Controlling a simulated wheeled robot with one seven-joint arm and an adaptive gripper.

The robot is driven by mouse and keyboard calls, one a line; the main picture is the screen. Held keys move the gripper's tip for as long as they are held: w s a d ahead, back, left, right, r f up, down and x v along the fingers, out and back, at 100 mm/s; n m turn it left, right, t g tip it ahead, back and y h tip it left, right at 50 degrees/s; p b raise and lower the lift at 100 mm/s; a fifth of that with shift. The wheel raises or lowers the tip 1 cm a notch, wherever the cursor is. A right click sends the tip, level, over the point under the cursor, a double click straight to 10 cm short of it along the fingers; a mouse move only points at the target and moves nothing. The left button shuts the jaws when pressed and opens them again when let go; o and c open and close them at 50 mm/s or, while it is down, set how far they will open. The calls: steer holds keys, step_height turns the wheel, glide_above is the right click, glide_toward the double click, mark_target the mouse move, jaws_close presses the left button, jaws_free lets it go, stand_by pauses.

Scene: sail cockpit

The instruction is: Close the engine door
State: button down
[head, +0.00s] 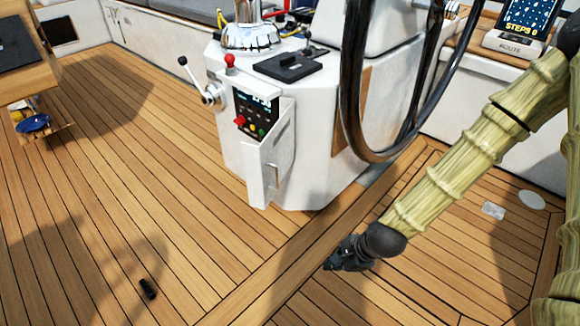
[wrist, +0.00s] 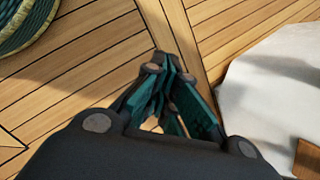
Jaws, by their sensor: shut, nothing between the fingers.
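The engine door is most likely the white panel (head: 278,152) on the front of the white pedestal (head: 318,165) in the head view. It stands ajar, swung out toward the right, beside a dark recess with a control panel (head: 253,114) bearing red, yellow and green buttons. My gripper (head: 335,265) is low over the deck, to the right of and nearer than the door, apart from it. In the wrist view my gripper (wrist: 172,62) has its fingers together and empty, above the planks. The door cannot be made out in the wrist view.
A large black steering wheel (head: 350,110) stands at the pedestal's right side. A lever (head: 205,92) sticks out at its left. A small black object (head: 147,289) lies on the wooden deck (head: 120,170). The deck left of the pedestal is mostly clear.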

steer(key=w+a+r+m+t+y+p, duration=0.1)
steer(key=w+r+m+y+p, duration=0.25)
steer(key=r, duration=0.85)
steer(key=w+a+r+m+t+h+p, duration=0.1)
steer(key=w+a+r+m+p, duration=0.15)
steer(key=w+r+m, duration=0.6)
steer(key=w+a+f+n+b, duration=0.4)
steer(key=a, duration=0.4)
steer(key=shift+a+f, duration=0.15)
steer(key=shift+y, duration=0.25)
